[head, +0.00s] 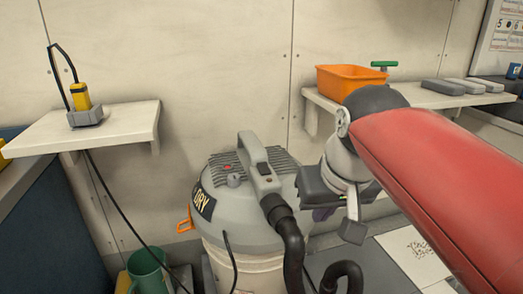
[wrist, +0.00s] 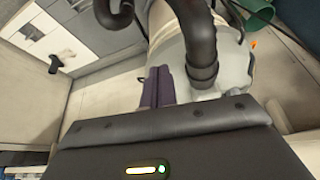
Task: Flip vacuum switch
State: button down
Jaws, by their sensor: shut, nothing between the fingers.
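The grey wet/dry vacuum (head: 240,215) stands in the middle of the head view, with a carry handle on its lid and a black hose at its front. A small red part (head: 227,167), which may be the switch, sits on the lid beside a grey knob (head: 233,180). The switch is not visible there.
A left shelf (head: 120,125) holds a yellow device (head: 81,97) with a hanging cable. An orange bin (head: 345,80) and grey blocks (head: 463,86) are on the right shelf. A green jug (head: 146,270) stands at lower left. The hose loops near my gripper.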

jog(key=w+a+r, duration=0.3)
jog(key=w+r, duration=0.4)
jog(key=r, duration=0.3)
notch_tip(320, 180, up, 7)
jog(key=n+g, duration=0.2)
send_over(262, 165)
jog(key=s, duration=0.4)
jog(key=shift+w+d, duration=0.25)
jog(key=shift+d, duration=0.1)
jog(key=b+x, duration=0.6)
jog(key=x, duration=0.6)
jog(key=shift+s+d+f+b, duration=0.1)
jog(key=shift+s+f+b, duration=0.1)
jog(key=shift+b, duration=0.15)
jog(key=shift+x, duration=0.8)
jog(key=shift+w, duration=0.1)
